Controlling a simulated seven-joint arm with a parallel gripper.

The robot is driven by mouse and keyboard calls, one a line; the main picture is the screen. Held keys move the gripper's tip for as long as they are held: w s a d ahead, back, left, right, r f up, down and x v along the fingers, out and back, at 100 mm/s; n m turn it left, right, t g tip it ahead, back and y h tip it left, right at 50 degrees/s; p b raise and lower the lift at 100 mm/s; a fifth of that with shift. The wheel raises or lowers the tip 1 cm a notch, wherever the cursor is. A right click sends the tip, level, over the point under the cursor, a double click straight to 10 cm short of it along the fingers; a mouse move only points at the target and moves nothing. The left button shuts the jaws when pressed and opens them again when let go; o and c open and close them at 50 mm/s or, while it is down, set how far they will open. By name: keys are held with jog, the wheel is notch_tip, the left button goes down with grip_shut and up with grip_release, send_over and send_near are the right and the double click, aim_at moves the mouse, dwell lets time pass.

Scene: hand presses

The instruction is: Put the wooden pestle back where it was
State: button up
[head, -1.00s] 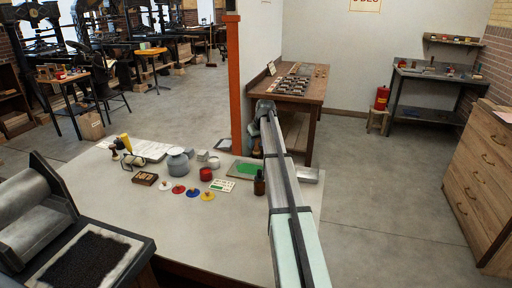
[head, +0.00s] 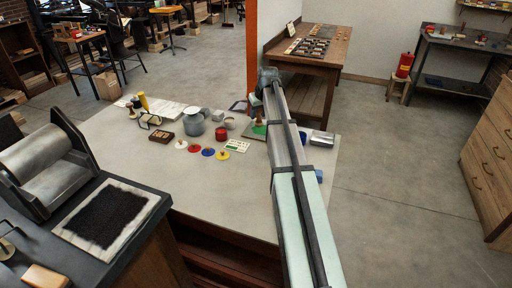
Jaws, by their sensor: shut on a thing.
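My gripper (head: 258,104) is at the far end of my outstretched arm, above the back right part of the pale table. It is shut on a small brown upright thing, which looks like the wooden pestle (head: 259,121). The fingertips are too small to make out clearly.
An orange post (head: 252,50) stands behind. The table's front middle is clear.

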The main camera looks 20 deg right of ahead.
jog(key=shift+s+a+f, duration=0.3)
jog(key=shift+a+f, duration=0.15)
jog(key=shift+f, duration=1.2)
jog(key=shift+s+a+f, duration=0.25)
jog(key=shift+a+f, duration=0.15)
jog(key=shift+f, duration=1.25)
jog(key=shift+s+a+f, duration=0.3)
jog(key=shift+a+f, duration=0.15)
jog(key=shift+f, duration=1.2)
jog(key=shift+f, duration=0.2)
jog(key=o, duration=1.1)
jog(key=shift+o, duration=0.2)
jog(key=shift+r, duration=0.15)
jog(key=v, duration=1.2)
